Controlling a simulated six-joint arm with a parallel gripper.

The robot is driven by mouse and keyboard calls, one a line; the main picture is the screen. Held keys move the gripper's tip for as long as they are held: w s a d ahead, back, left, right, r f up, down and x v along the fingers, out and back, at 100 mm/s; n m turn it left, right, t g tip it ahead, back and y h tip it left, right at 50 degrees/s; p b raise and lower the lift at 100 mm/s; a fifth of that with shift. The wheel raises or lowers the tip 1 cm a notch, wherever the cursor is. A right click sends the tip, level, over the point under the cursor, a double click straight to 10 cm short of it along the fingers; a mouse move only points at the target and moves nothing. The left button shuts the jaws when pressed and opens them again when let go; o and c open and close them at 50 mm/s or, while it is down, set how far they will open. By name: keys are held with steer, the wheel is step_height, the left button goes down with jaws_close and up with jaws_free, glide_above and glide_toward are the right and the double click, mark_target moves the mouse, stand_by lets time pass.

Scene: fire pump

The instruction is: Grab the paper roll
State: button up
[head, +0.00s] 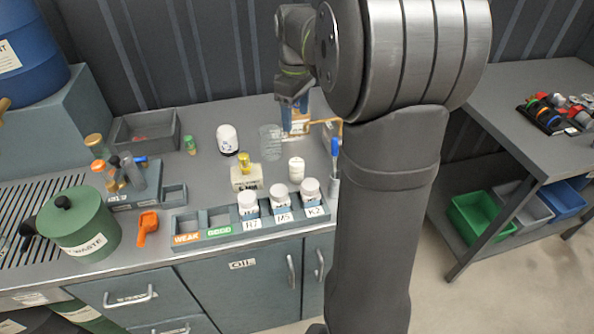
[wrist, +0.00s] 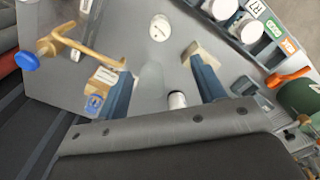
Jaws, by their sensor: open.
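A white upright cylinder with dark printing (head: 227,139) stands on the grey bench, left of my gripper; it looks most like the paper roll. In the wrist view, a white cylinder (wrist: 177,99), probably the same one, shows low between the finger bases, partly hidden by the gripper body. My gripper (head: 294,128) is above the back of the bench, right of the roll. In the wrist view, its two blue fingers (wrist: 152,68) are wide apart with nothing held between them.
A clear glass (head: 270,142) stands between the roll and my gripper. A brass tap (wrist: 75,44) with a blue knob and a small box (wrist: 101,84) are near one finger. A yellow-capped bottle (head: 245,173) and white jar (head: 296,169) stand in front.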

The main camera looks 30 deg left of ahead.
mark_target(297, 162)
step_height(297, 162, down, 19)
steer(key=m, duration=0.2)
steer(key=shift+d+f+m, duration=0.1)
steer(key=shift+d+m, duration=0.05)
steer(key=shift+m, duration=0.25)
steer(key=c, duration=1.1)
